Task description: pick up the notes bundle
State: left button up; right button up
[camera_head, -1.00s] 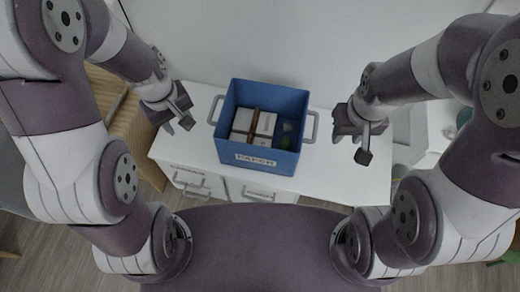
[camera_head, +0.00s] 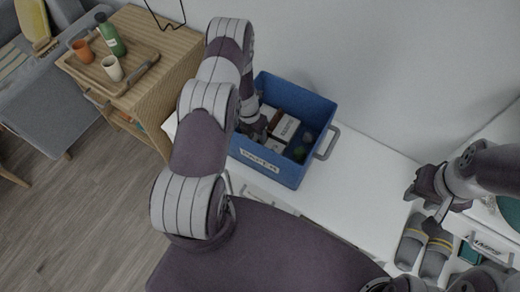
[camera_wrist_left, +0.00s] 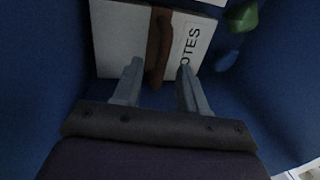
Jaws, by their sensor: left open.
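The notes bundle (camera_wrist_left: 125,38) is a white block with a brown strap and black lettering ending in "OTES". It lies inside the blue box (camera_head: 320,107), which stands on the white desk. My left gripper (camera_wrist_left: 159,64) reaches down into the box and is open. Its fingertips are apart at the near edge of the bundle, on either side of the strap; I cannot tell whether they touch it. In the head view the left gripper (camera_head: 260,125) partly hides the box contents. My right gripper (camera_head: 424,203) is open and empty, away to the right of the box.
A green item (camera_wrist_left: 243,16) and a dark blue item (camera_wrist_left: 228,61) lie beside the bundle. The box walls are close around my left gripper. The white desk top (camera_head: 365,190) is clear right of the box. Grey slippers (camera_head: 436,256) are at lower right.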

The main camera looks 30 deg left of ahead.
pick_arm(q)
jog(key=f, duration=0.2)
jog(key=d+f, duration=0.1)
jog(key=f, duration=0.1)
grip_shut()
dwell(1.3)
